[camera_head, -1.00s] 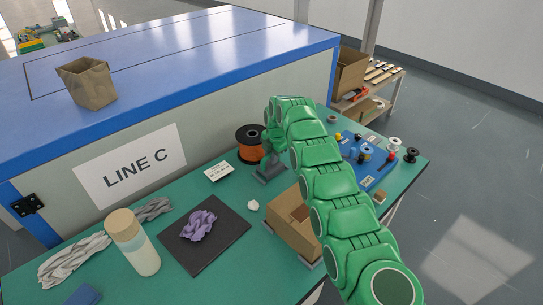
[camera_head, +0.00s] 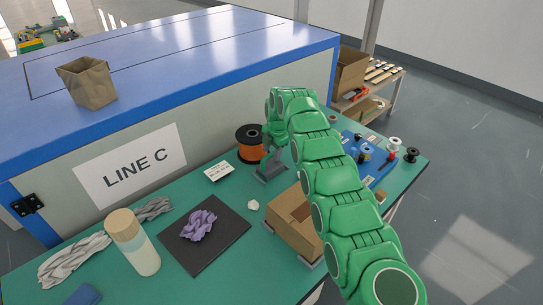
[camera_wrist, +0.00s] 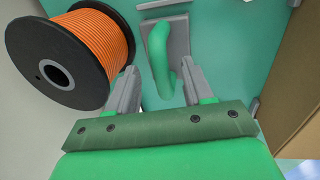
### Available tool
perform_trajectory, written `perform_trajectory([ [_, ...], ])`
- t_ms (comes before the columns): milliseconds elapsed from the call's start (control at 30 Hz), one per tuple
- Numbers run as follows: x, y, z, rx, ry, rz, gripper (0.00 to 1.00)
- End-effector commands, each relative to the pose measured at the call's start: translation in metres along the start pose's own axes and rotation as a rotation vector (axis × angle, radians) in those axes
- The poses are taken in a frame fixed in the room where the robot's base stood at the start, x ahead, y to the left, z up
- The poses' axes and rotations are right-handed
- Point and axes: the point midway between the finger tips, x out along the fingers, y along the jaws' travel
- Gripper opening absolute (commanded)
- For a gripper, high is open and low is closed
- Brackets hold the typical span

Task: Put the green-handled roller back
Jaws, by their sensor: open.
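A green curved handle (camera_wrist: 160,50) shows in the wrist view, standing at a grey stand (camera_wrist: 166,18). I take it for the handle of the green-handled roller; the roller part itself cannot be made out. My gripper (camera_wrist: 162,72) is open, with one grey finger on each side of the handle's lower part. I cannot tell whether either finger touches it. In the head view the grey stand (camera_head: 270,168) is on the green table beside the orange spool, and my green arm hides most of the gripper there.
An orange cable spool (camera_head: 250,144) stands close left of my gripper, also large in the wrist view (camera_wrist: 70,55). An open cardboard box (camera_head: 294,222) is close on the right. A black mat (camera_head: 215,245) with purple cloth (camera_head: 198,225) and a bottle (camera_head: 133,242) lie nearer.

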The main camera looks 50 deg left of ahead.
Motion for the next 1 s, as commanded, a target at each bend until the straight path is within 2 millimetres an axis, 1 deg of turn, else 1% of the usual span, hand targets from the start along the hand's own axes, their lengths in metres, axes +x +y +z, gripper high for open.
perform_trajectory([
  [33, -0.009, 0.000, 0.001, 0.001, -0.002, 0.002, 0.51],
  [167, -0.029, -0.001, 0.002, 0.002, -0.002, 0.001, 0.51],
  [400, -0.072, 0.000, 0.001, 0.000, -0.003, 0.002, 0.51],
  [700, -0.094, 0.000, 0.000, 0.000, 0.000, -0.002, 0.51],
  [1000, -0.097, 0.000, 0.000, 0.000, -0.001, -0.001, 0.51],
])
